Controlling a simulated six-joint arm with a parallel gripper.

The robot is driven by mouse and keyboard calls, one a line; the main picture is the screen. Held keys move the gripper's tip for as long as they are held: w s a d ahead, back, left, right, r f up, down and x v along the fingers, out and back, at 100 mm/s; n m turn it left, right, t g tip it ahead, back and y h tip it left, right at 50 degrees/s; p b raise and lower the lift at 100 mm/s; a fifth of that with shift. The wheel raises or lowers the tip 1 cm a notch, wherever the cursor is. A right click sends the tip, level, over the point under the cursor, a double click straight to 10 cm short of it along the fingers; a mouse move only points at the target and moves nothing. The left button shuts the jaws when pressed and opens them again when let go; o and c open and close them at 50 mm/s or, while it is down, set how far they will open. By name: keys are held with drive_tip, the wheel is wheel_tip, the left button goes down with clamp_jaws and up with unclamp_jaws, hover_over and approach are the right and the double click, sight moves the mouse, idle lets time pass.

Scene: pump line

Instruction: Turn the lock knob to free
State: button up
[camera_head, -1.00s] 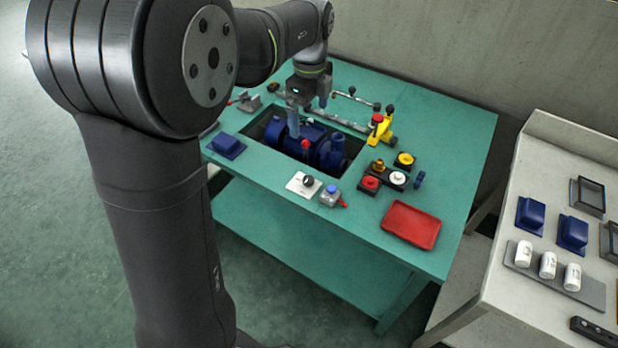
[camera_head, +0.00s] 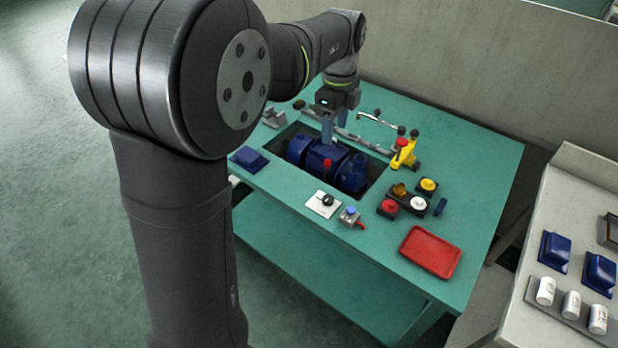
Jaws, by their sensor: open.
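A black knob (camera_head: 327,200) sits on a white plate (camera_head: 316,208) at the front edge of the opening in the green table; I take it for the lock knob. It is small, and I cannot read its marks or its exact angle. My gripper (camera_head: 334,128) is open and points down over the back part of the opening, behind and apart from the knob. The blue pump (camera_head: 322,158) lies in the opening between them. Nothing shows between the fingers.
A small grey box with a blue button (camera_head: 350,212) stands right of the knob. Further right are red, white and yellow buttons (camera_head: 418,203) and a red tray (camera_head: 431,250). A yellow clamp (camera_head: 406,154) and a bar (camera_head: 368,142) stand behind the opening.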

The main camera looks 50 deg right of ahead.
drive_tip(key=f+n, duration=0.1)
drive_tip(key=n, duration=2.5)
approach(328, 198)
wheel_tip(328, 198, down, 9)
drive_tip(key=shift+r, duration=0.15)
drive_tip(key=shift+c, duration=0.2)
drive_tip(key=c, duration=0.9)
